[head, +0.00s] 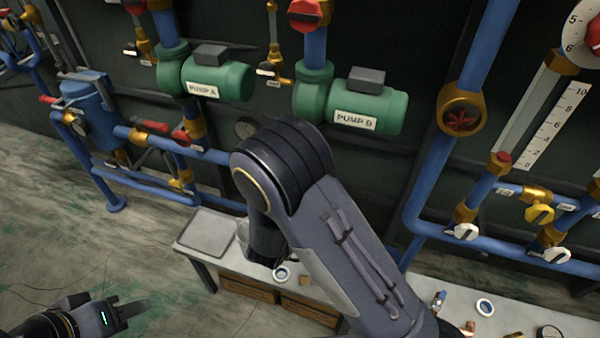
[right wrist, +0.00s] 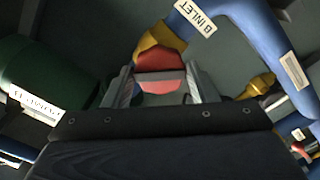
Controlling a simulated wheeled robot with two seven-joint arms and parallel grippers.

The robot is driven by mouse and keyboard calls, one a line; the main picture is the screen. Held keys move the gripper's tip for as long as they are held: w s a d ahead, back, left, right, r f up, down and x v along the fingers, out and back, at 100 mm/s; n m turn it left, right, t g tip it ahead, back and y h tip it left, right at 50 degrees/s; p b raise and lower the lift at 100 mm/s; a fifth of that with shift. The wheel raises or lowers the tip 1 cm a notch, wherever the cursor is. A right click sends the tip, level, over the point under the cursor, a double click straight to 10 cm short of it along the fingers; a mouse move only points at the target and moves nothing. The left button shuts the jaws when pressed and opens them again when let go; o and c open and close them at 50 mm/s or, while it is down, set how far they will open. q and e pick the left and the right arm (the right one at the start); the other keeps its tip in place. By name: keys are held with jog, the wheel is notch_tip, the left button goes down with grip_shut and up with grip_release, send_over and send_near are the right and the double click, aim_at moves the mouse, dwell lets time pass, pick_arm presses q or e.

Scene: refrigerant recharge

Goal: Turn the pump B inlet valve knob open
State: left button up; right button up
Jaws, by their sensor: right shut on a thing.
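The B inlet valve knob (right wrist: 160,60) is red and sits on a brass valve body (right wrist: 150,38) under the blue pipe labelled "B INLET" (right wrist: 197,14) in the right wrist view. My right gripper (right wrist: 160,88) has one finger on each side of the red knob and is shut on it. In the head view my right arm hides this knob and the right gripper. The green pump B (head: 385,112), with its white label, stands just above that arm. My left gripper (head: 128,311) is at the lower left, away from the pipes; its fingers are unclear.
Pump A (head: 232,80) is left of pump B. Blue pipes with brass valves (head: 462,110) run along the dark wall. A bench with a grey tray (head: 207,232) and small parts stands below.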

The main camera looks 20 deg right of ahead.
jog(key=shift+f, duration=0.1)
jog(key=n+p, duration=0.4)
jog(key=shift+n, duration=0.3)
dwell(0.4)
jog(key=n+p, duration=0.3)
jog(key=shift+n+p, duration=0.3)
jog(key=shift+n, duration=0.1)
jog(key=o, duration=1)
jog(key=shift+c, duration=0.2)
